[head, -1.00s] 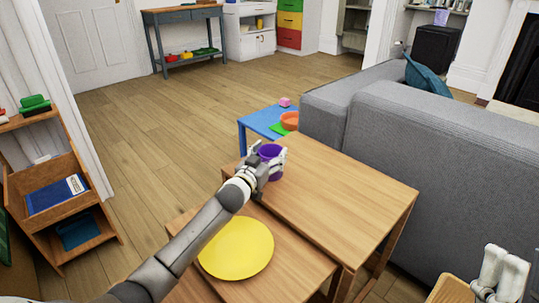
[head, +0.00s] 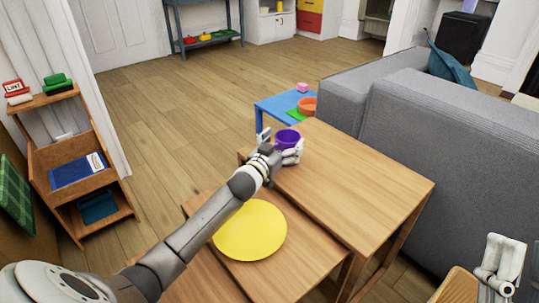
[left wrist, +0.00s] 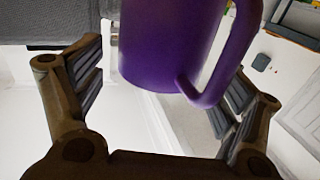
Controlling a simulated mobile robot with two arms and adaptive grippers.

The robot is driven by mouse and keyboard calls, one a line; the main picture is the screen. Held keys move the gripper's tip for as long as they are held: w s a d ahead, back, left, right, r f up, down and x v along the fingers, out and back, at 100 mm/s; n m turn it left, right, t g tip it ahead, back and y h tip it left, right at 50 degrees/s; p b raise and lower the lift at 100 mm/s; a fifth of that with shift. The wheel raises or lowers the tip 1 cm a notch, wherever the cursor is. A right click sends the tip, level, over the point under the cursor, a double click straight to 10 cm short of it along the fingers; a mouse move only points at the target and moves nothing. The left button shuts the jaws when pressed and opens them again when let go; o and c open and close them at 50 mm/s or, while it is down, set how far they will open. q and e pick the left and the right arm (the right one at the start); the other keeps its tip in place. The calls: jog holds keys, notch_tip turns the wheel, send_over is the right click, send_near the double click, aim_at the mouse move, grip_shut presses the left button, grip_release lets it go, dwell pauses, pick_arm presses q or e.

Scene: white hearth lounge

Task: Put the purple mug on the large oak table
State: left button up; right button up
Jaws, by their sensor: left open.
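The purple mug (head: 287,139) is at the far left end of the large oak table (head: 355,185) and looks upright on it. My left gripper (head: 281,143) is open, with its fingers spread on either side of the mug. In the left wrist view the mug (left wrist: 165,45) fills the space between the open fingers (left wrist: 165,85). Its handle points to the lower right, and a gap shows between the mug and the left finger. The mug's base contact is hidden in the head view. My right gripper (head: 500,265) is at the lower right, away from the mug; its opening is unclear.
A lower oak table bears a yellow plate (head: 250,230) under my left arm. A blue table (head: 268,107) beyond holds an orange bowl (head: 308,104) and a pink block (head: 302,88). A grey sofa (head: 430,150) borders the right side. A wooden shelf (head: 75,165) stands left. Floor between is clear.

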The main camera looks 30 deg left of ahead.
pick_arm(q)
jog(key=s+p, duration=0.2)
jog(key=s, duration=0.8)
jog(key=s+d+r+m+h, duration=0.25)
jog(key=s+d, duration=0.35)
jog(key=d, duration=0.6)
jog(key=s+d+r+t+h, duration=0.1)
jog(key=s+d+r+h, duration=0.2)
jog(key=s+d+r, duration=0.5)
jog(key=s+d, duration=0.1)
jog(key=s, duration=0.1)
jog(key=shift+s+d+r+t, duration=0.2)
jog(key=shift+s+r+t, duration=0.1)
jog(key=shift+r+t, duration=0.1)
pick_arm(e)
jog(key=w+f+g+h, duration=0.2)
jog(key=w+f+g, duration=0.4)
jog(key=f, duration=0.3)
jog(key=shift+f+g+h, duration=0.3)
jog(key=shift+f+g, duration=0.05)
jog(key=shift+g, duration=0.15)
pick_arm(q)
jog(key=shift+f, duration=0.1)
pick_arm(e)
jog(key=shift+s+a, duration=0.1)
